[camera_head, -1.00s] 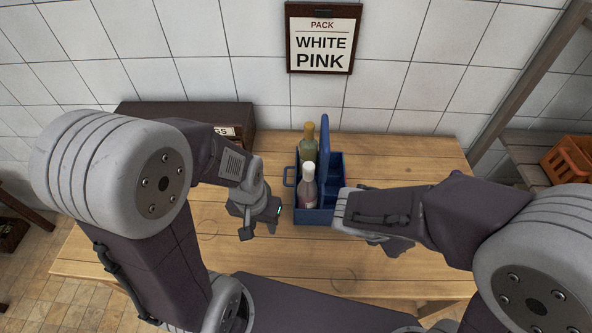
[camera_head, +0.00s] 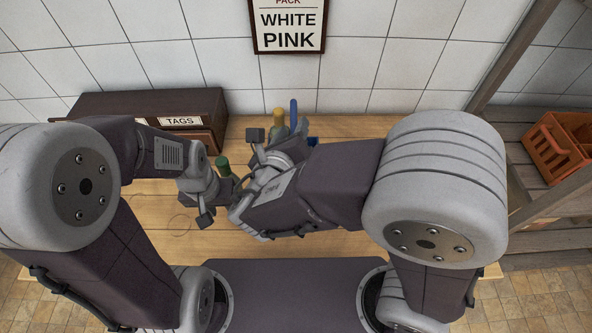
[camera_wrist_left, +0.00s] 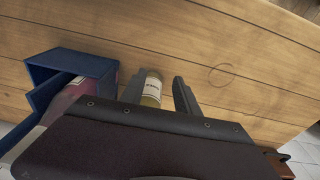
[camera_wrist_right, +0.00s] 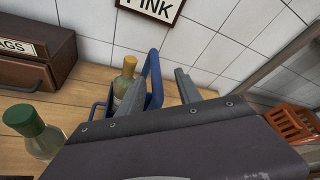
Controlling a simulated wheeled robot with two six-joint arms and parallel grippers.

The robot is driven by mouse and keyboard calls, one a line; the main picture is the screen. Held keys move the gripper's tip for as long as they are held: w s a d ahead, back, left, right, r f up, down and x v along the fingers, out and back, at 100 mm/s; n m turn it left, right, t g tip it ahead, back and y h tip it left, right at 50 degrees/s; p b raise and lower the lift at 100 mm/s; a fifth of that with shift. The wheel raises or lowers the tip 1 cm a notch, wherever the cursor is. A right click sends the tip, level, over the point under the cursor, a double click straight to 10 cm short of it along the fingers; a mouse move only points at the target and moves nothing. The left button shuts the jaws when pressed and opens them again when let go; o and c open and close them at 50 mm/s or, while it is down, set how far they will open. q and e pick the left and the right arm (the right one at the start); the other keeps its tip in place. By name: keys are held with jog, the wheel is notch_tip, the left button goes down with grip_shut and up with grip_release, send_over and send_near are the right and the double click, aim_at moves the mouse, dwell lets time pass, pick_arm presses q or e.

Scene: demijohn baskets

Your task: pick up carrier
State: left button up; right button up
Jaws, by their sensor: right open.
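The blue carrier (camera_head: 294,114) stands on the table, mostly hidden behind my right arm in the head view; its raised handle shows in the right wrist view (camera_wrist_right: 153,72). It holds a yellow-capped bottle (camera_wrist_right: 126,78) and a pink bottle (camera_wrist_left: 62,100). My right gripper (camera_head: 268,148) is open, and the handle appears between its fingers in its wrist view, apart from them. A green-capped bottle (camera_wrist_right: 36,132) is upright left of the carrier. My left gripper (camera_head: 215,193) is beside it, with the labelled bottle body (camera_wrist_left: 152,88) between its fingers; whether they grip it is unclear.
A dark box marked TAGS (camera_head: 150,103) stands at the back left of the table (camera_wrist_left: 250,60). The tiled wall with a WHITE PINK sign (camera_head: 289,27) is behind. An orange crate (camera_head: 560,147) sits on a shelf at right. My arms are close together.

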aim_at(292, 120)
jog(key=x, duration=0.5)
jog(key=shift+w+a+f+p, duration=0.2)
jog(key=shift+w+a+p, duration=0.15)
jog(key=shift+w, duration=0.1)
grip_shut()
dwell(0.8)
jog(key=shift+w+r, duration=0.15)
jog(key=shift+r, duration=0.05)
